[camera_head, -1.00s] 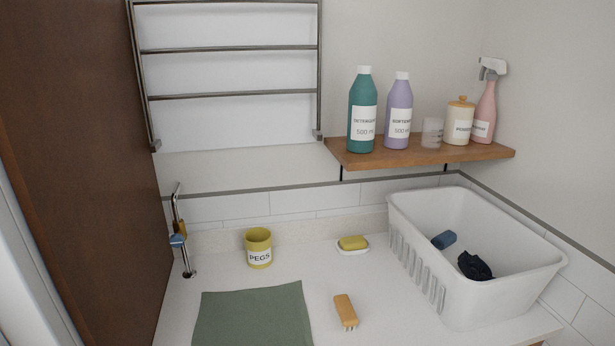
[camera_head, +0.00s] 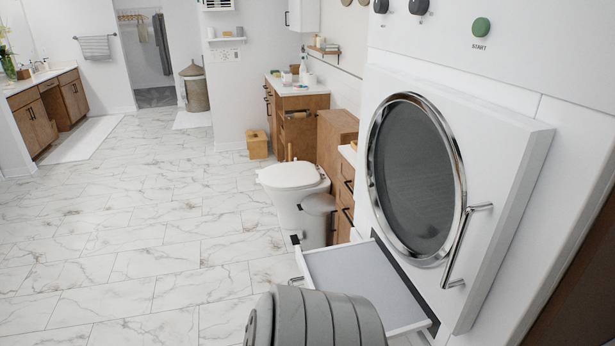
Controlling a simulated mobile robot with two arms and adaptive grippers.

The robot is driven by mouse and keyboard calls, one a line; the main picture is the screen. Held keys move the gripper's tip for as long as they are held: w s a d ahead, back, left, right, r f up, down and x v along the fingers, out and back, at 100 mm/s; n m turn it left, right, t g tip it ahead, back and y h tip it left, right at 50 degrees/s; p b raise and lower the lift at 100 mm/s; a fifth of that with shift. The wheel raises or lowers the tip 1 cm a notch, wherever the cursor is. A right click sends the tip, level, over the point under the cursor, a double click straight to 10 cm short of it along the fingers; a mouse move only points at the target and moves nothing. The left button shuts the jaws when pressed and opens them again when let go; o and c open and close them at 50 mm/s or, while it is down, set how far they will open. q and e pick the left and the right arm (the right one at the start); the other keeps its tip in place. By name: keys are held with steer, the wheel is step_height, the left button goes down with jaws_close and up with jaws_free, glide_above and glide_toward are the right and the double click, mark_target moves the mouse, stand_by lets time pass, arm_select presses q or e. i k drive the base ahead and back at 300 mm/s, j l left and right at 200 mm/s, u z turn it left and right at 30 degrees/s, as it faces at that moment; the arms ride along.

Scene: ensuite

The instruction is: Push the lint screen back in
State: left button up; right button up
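The lint screen (camera_head: 352,278) is a flat grey panel in a white frame. It sticks out to the left from a dark-edged slot low in the white dryer front, below the round door. A small handle (camera_head: 297,280) shows at its outer left end. A grey ribbed rounded part, which looks like my own arm, covers the near edge of the screen at the bottom of the picture. I see no gripper fingers clearly in this view.
The dryer's round dark door (camera_head: 416,180) with a chrome rim is closed; its bar handle (camera_head: 466,246) juts out at right. A green START button (camera_head: 481,27) is above. A toilet (camera_head: 294,190) stands beyond the screen. The marble floor at left (camera_head: 130,250) is clear.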

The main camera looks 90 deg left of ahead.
mark_target(360, 268)
steer(key=u, duration=2.7)
